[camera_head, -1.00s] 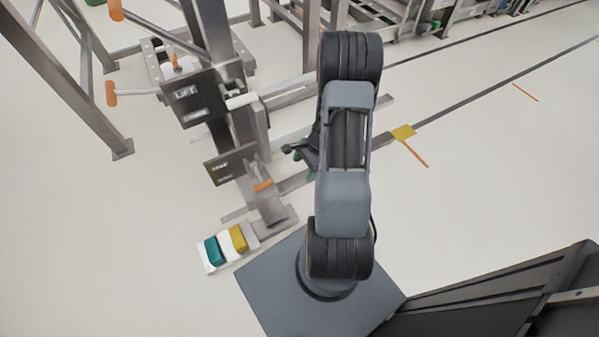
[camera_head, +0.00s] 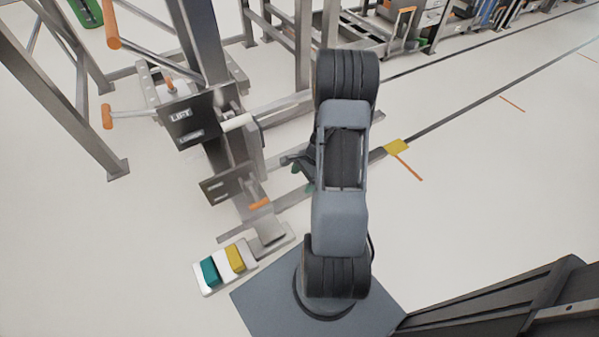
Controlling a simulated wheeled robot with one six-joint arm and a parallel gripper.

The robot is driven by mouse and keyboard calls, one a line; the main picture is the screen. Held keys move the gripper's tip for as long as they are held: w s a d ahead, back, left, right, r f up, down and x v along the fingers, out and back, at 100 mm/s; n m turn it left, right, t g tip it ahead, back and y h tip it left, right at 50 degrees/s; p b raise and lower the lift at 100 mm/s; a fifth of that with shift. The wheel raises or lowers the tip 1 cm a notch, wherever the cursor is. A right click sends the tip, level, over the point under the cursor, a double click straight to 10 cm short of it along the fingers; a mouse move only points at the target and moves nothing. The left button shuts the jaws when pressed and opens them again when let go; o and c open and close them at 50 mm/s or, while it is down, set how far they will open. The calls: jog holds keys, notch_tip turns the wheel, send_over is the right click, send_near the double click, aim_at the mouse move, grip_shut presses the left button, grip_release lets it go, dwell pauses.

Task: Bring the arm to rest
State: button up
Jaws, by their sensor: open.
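My arm (camera_head: 340,225) stands folded upright on its dark grey base plate, a little right of the picture's middle. My gripper (camera_head: 293,160) shows only in part, as dark fingers sticking out to the left from behind the arm. It is open, and I see nothing between the fingers. The rest of the gripper is hidden behind the arm links.
Steel frames (camera_head: 85,130) stand left and behind. The floor at right is clear.

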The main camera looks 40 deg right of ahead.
jog(key=s+a+r+n+t+h+p, duration=0.1)
jog(key=a+r+n+p, duration=0.4)
jog(key=r, duration=1.2)
jog(key=s+a+r+n+t+h+p, duration=0.1)
jog(key=s+a+r+n+h+p, duration=0.1)
jog(key=a+r+n+p, duration=0.4)
jog(key=s+a+r+n+h+p, duration=0.1)
jog(key=s+a+r+n+p, duration=0.2)
jog(key=r+p, duration=1)
notch_tip(320, 180, up, 15)
jog(key=a+n, duration=0.3)
jog(key=n, duration=0.2)
jog(key=shift+s+f+t+h+p, duration=0.15)
jog(key=shift+s+t+h+p, duration=0.15)
jog(key=shift+t+p, duration=0.1)
